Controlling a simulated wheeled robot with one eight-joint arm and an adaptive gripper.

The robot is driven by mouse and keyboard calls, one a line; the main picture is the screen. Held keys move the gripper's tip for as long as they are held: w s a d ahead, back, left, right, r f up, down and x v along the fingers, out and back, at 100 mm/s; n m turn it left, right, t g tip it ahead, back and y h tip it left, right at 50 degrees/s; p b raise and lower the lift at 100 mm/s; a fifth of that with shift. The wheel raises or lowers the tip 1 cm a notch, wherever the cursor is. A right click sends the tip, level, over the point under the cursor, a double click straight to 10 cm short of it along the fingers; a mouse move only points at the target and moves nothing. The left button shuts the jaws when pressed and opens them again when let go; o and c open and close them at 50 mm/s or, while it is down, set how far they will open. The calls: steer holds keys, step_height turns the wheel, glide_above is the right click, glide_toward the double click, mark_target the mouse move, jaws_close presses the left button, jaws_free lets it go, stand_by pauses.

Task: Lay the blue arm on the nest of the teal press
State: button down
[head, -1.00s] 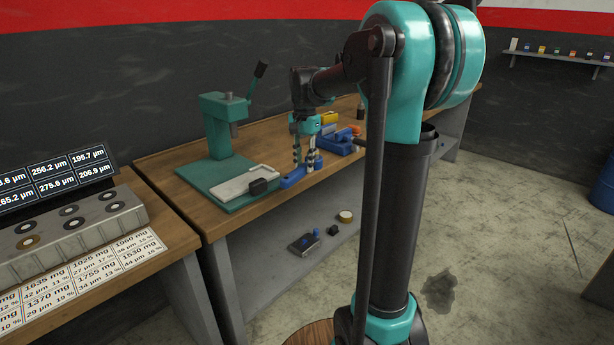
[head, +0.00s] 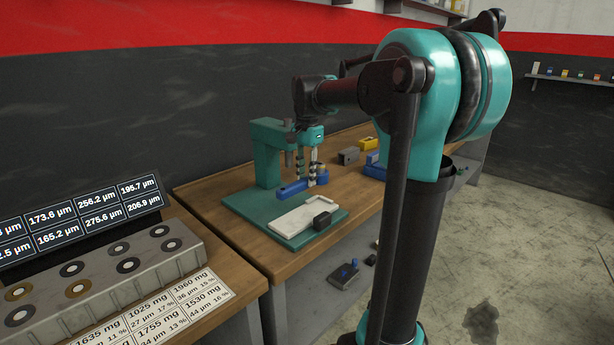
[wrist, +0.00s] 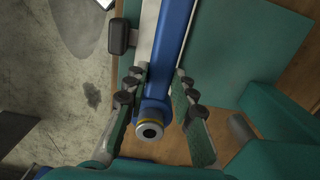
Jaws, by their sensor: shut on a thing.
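The teal press (head: 266,152) stands at the left end of the workbench, on a flat teal base. Its nest (head: 300,216), a pale shallow tray, lies on that base. My gripper (head: 313,181) is shut on the blue arm (head: 293,189) near its round end and holds it over the base, beside the press column and behind the nest. In the wrist view, the blue arm (wrist: 174,45) runs between both fingers, with its brass-ringed end (wrist: 150,130) towards the camera. It covers part of the pale nest (wrist: 148,28). The height gap is hard to judge.
A black block (head: 322,220) sits at the nest's front right edge. A grey block (head: 348,156), a yellow block (head: 368,143) and blue parts lie further right on the bench. A side table with a grey ring rack (head: 105,285) stands at the front left.

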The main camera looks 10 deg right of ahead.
steer(key=shift+f, duration=0.15)
steer(key=shift+f, duration=3.75)
steer(key=shift+f, duration=0.6)
steer(key=c, duration=1.2)
jaws_free()
step_height(320, 180, up, 12)
steer(key=shift+d, duration=0.1)
